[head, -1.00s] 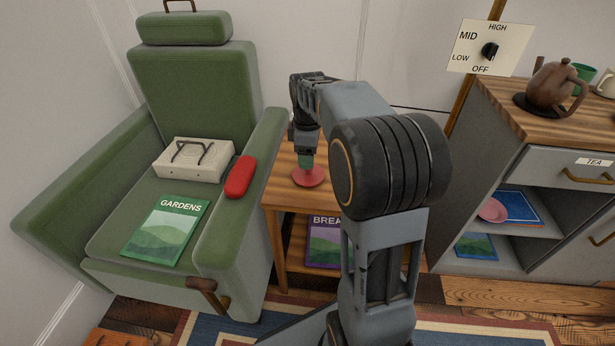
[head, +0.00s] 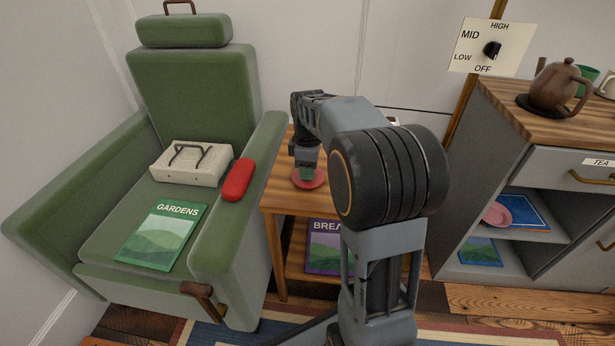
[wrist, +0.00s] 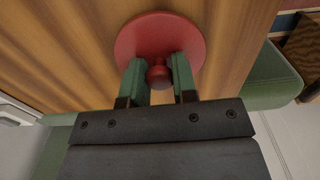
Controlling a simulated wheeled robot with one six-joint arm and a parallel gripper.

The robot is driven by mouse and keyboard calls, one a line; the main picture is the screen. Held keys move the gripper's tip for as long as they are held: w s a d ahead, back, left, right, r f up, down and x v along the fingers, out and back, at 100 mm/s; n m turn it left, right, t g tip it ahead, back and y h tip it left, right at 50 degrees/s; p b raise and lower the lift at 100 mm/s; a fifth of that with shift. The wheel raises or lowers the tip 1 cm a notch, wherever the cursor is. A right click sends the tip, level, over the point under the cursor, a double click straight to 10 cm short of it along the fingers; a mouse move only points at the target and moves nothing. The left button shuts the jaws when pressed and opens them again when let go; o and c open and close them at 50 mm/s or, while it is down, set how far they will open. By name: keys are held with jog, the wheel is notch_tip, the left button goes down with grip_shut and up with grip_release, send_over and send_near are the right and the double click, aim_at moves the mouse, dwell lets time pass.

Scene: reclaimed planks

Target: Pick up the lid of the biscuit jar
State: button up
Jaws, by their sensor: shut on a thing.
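The lid is a round red disc with a small knob (wrist: 158,75), over the wooden side table (head: 276,196) beside the armchair. The lid's disc (wrist: 160,36) also shows in the head view (head: 318,182), below my gripper. My gripper (wrist: 158,82) points down with its green fingers on either side of the knob and is shut on it. In the head view my gripper (head: 306,173) hides part of the lid. I cannot tell whether the lid touches the tabletop. I cannot make out the jar itself.
A green armchair (head: 195,95) stands at the left, holding a red case (head: 238,180), a pale device (head: 192,165) and a GARDENS magazine (head: 158,235). A cabinet (head: 560,190) with a brown teapot (head: 556,88) stands at the right. My arm hides part of the table.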

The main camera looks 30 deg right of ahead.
jog(key=shift+c, duration=0.9)
jog(key=shift+r, duration=0.15)
